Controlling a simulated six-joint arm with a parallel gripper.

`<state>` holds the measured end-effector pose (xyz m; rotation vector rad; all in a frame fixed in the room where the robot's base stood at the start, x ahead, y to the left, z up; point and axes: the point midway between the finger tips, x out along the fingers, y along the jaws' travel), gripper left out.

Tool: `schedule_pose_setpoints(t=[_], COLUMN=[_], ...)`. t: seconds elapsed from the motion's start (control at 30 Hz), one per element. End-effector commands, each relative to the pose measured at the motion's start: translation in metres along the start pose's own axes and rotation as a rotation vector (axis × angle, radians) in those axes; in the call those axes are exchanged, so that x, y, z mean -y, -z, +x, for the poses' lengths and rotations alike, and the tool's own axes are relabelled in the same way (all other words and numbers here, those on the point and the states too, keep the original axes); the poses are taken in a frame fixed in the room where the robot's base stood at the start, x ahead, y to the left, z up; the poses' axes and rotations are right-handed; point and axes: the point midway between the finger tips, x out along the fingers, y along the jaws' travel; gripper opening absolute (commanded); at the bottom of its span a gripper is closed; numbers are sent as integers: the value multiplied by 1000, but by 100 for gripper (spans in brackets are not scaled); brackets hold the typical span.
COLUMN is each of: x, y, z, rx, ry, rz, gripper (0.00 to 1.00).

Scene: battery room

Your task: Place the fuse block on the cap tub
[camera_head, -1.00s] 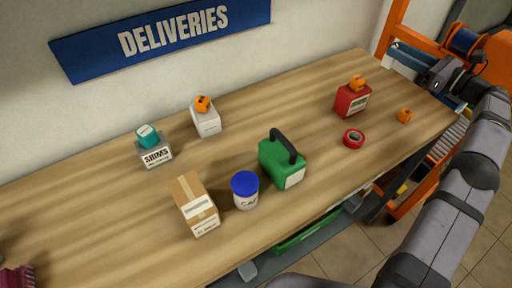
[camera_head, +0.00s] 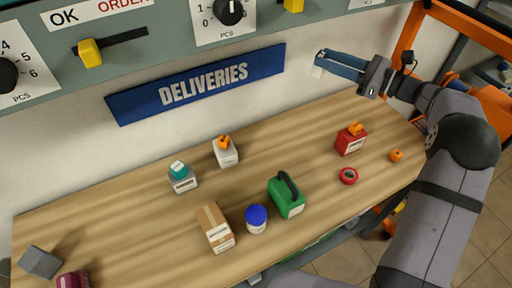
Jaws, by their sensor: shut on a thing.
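The cap tub (camera_head: 256,219) is a small white tub with a blue lid. It stands upright on the wooden bench, between a cardboard box and a green can, and its lid is bare. My gripper (camera_head: 318,65) has blue fingers and is raised at the upper right, in front of the wall and right of the DELIVERIES sign. It is shut on a small pale piece (camera_head: 317,73), likely the fuse block, mostly hidden by the fingers. The piece is well away from the tub.
The cardboard box (camera_head: 216,229) and green can (camera_head: 286,196) closely flank the tub. Behind are a white box (camera_head: 225,153), a shims box (camera_head: 183,181) and a red box (camera_head: 351,140), each with something on top. A red tape roll (camera_head: 348,176) lies at right.

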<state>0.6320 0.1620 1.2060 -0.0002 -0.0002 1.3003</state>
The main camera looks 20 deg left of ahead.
Motion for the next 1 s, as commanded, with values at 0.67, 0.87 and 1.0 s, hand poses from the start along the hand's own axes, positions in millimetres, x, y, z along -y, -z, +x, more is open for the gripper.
schedule_pose_setpoints(t=[0.67,0.87,1.0], x=[-221,-292,-328], y=[93,111,114], z=[-2,-15,-22], rx=[1,2,2], ry=[-173,-217,-241], rz=[9,9,4], gripper=[7,7,7])
